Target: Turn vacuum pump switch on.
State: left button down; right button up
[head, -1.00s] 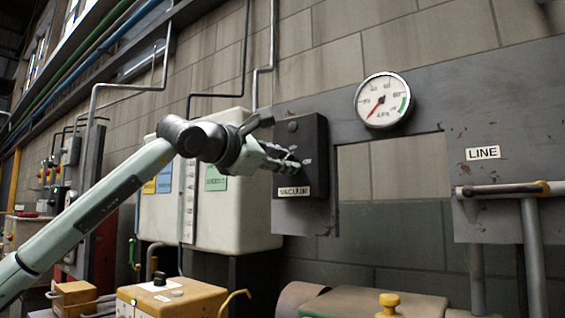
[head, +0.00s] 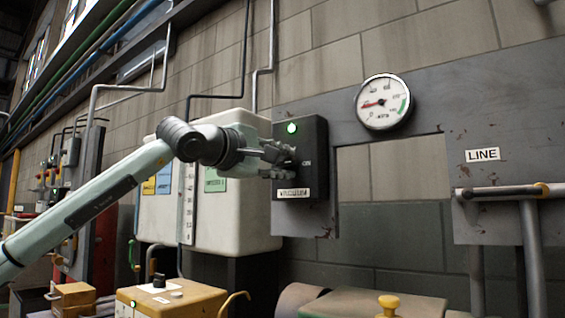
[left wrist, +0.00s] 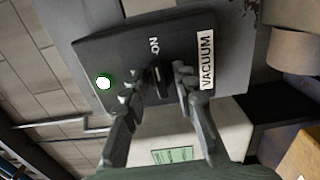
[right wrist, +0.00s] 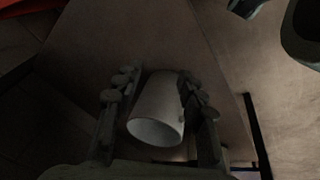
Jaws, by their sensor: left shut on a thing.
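The vacuum switch box (head: 313,165) is dark, with a VACUUM label (head: 293,193) at its bottom. A green lamp (head: 291,128) glows at its top and also shows lit in the left wrist view (left wrist: 104,81). My left gripper (head: 288,160) is at the front of the box. In the left wrist view its fingers (left wrist: 158,84) are shut on the dark switch lever (left wrist: 157,80), beside the ON marking (left wrist: 154,46). The head view mostly hides the lever. My right gripper (right wrist: 158,92) has its fingers apart, with a white hollow cylinder (right wrist: 158,108) between them.
A round gauge (head: 384,101) is on the grey panel right of the box. A LINE label (head: 483,155) and grey pipes (head: 530,235) are farther right. A pale tank (head: 240,222) stands behind my left arm. A yellow box (head: 170,303) and yellow knob (head: 388,303) are below.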

dwell(0.6)
pick_arm(q)
jog(key=c, duration=1.2)
grip_release()
jog(key=shift+s, duration=0.1)
jog(key=v, duration=1.2)
